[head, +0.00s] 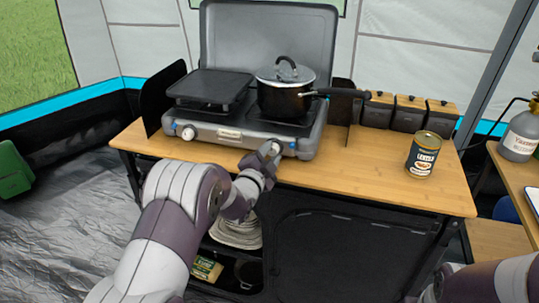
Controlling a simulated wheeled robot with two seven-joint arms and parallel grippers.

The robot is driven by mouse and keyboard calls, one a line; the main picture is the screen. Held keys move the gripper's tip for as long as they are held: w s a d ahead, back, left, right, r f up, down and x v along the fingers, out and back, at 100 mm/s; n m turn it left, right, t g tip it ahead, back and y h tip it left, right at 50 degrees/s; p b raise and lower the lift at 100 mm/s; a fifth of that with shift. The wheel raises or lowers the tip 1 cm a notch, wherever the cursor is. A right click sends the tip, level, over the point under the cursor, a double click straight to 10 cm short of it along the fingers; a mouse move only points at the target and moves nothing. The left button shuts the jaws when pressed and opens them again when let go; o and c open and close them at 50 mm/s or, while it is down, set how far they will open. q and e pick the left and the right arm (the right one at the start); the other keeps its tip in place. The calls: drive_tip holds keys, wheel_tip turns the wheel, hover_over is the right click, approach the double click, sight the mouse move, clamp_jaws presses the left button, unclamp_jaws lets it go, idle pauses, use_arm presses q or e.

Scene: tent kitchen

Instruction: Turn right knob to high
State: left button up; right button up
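A grey two-burner camping stove (229,136) stands on a wooden table with its lid up. Its left knob (188,133) shows on the front left with a blue mark. My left gripper (271,150) is at the right end of the stove's front panel, where it covers most of the right knob. I cannot tell the knob's setting or whether the fingers touch it. The finger gap is too small and hidden to read. My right arm enters at the lower right, and its gripper is out of view.
A black lidded pot (284,97) sits on the right burner, its handle pointing right. A griddle (210,86) covers the left burner. A can (422,154) and several dark canisters (409,114) stand to the right.

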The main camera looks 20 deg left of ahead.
use_arm(q)
drive_tip(key=shift+f+n, duration=0.1)
drive_tip(key=shift+n, duration=0.2)
drive_tip(key=shift+f+n+b, duration=0.1)
drive_tip(key=shift+n+b, duration=0.65)
drive_tip(key=shift+n, duration=0.15)
drive_tip(key=n+b, duration=0.1)
drive_tip(key=n, duration=0.2)
drive_tip(key=shift+n+t, duration=0.3)
drive_tip(key=shift+n, duration=0.1)
drive_tip(key=n+b, duration=0.2)
drive_tip(key=n, duration=0.2)
drive_tip(key=shift+n+y, duration=0.3)
drive_tip(key=shift+n+t+b, duration=0.3)
drive_tip(key=shift+n+b, duration=0.2)
drive_tip(key=shift+n, duration=1.2)
drive_tip(key=o, duration=0.8)
drive_tip(key=shift+c, duration=0.2)
